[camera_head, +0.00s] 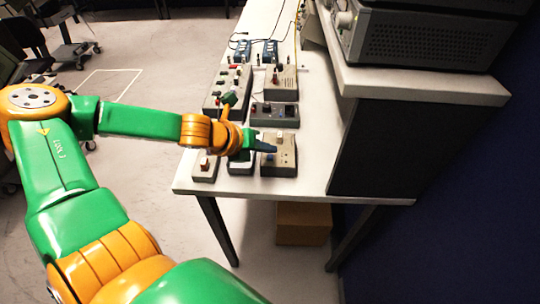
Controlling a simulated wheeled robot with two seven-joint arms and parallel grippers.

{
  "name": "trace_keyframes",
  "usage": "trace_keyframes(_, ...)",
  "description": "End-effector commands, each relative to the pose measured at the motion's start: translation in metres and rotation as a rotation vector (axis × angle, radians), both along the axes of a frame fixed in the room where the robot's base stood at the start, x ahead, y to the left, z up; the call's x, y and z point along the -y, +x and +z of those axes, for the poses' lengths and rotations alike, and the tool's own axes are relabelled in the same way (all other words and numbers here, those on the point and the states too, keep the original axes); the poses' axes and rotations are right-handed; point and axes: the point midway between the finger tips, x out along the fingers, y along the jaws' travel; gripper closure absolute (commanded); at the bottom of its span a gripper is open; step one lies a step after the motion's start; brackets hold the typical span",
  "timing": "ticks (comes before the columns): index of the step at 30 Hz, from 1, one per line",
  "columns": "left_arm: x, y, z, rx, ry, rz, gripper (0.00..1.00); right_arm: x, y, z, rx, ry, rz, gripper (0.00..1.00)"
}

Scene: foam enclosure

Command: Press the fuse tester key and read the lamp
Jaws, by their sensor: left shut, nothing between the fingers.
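My left gripper (266,148) is shut and empty, its dark fingers pointing right over the left part of a beige box (286,163) near the table's front edge. The box has small knobs and dark details on top. A blue part shows at its lower left. I cannot tell which box is the fuse tester, nor whether the fingers touch a key. No lit lamp can be made out. My right gripper is not in view.
Several other small boxes stand close by on the white table (300,190), including a grey one with a red button (265,113). A raised shelf (425,85) with grey equipment (425,40) stands right. A cardboard box (303,224) lies under the table.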

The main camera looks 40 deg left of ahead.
Motion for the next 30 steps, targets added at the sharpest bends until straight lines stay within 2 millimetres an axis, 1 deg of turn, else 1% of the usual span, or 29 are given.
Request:
trace_keyframes(14, 0.0, 0.0, 0.0, 0.0, 0.0, 0.0, 1.0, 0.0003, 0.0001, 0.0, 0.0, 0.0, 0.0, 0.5)
trace_keyframes(23, 0.0, -0.0001, -0.0099, -0.001, 0.0, -0.001, 1.0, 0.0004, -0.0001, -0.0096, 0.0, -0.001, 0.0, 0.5)
trace_keyframes(30, 0.0001, -0.0001, -0.0084, 0.0, 0.0, 0.0, 1.0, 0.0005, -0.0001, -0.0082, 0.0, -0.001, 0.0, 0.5)
